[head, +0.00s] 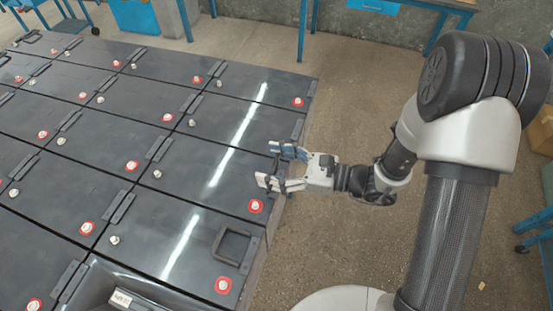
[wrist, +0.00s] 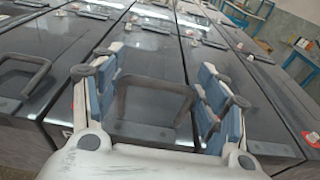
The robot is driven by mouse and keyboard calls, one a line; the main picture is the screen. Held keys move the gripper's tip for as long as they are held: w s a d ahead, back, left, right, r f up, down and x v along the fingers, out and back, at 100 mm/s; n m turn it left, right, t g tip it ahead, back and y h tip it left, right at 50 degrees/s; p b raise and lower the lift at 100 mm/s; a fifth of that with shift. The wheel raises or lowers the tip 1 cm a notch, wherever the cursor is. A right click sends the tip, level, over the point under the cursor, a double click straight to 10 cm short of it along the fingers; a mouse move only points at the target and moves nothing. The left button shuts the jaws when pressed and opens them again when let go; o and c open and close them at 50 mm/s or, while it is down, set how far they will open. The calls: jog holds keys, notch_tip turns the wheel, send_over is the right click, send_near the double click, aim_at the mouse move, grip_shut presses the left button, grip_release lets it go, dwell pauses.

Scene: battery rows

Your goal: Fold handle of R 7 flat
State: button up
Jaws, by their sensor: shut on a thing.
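My gripper (head: 270,166) is at the right end of a dark battery (head: 192,171) in the head view. In the wrist view my gripper (wrist: 157,80) has its fingers wide apart, one at each side of a black looped handle (wrist: 155,86), and is shut on it. This handle stands up off the battery's end; its exact tilt is hard to tell. In the head view the fingers hide it. No label naming R 7 can be read.
The neighbouring battery has another raised handle (head: 217,244), at the left in the wrist view (wrist: 38,60). Batteries with red-ringed terminals (head: 255,206) fill the left. A black bin (head: 88,285) with a white label is at the bottom. Bare floor (head: 350,110) lies to the right.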

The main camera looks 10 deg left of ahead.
jog(key=h+p, duration=0.1)
jog(key=p, duration=0.1)
jog(key=a+h+p, duration=0.1)
jog(key=shift+a+r+h+p, duration=0.3)
jog(key=shift+r+h+p, duration=0.05)
jog(key=shift+h+p, duration=0.05)
jog(key=h+p, duration=0.1)
jog(key=a+h+p, duration=0.1)
jog(key=p, duration=0.1)
jog(key=shift+w+a+f+h, duration=0.1)
jog(key=shift+a+f+h, duration=0.2)
jog(key=shift+h, duration=0.1)
jog(key=h+p, duration=0.1)
jog(key=a+h+p, duration=0.1)
jog(key=p, duration=0.1)
jog(key=shift+a+f+g+h, duration=0.15)
jog(key=shift+f+g+h, duration=0.15)
jog(key=f+h+p, duration=0.1)
jog(key=p, duration=0.3)
jog(key=a+h+p, duration=0.1)
jog(key=h+p, duration=0.1)
jog(key=p, duration=0.2)
jog(key=shift+w+a+f+h, duration=0.1)
jog(key=shift+f+h, duration=0.2)
jog(key=shift+f, duration=0.05)
jog(key=shift+a+f+h+p, duration=0.1)
jog(key=shift+f+h+p, duration=0.3)
jog(key=shift+p, duration=0.8)
jog(key=shift+f, duration=0.15)
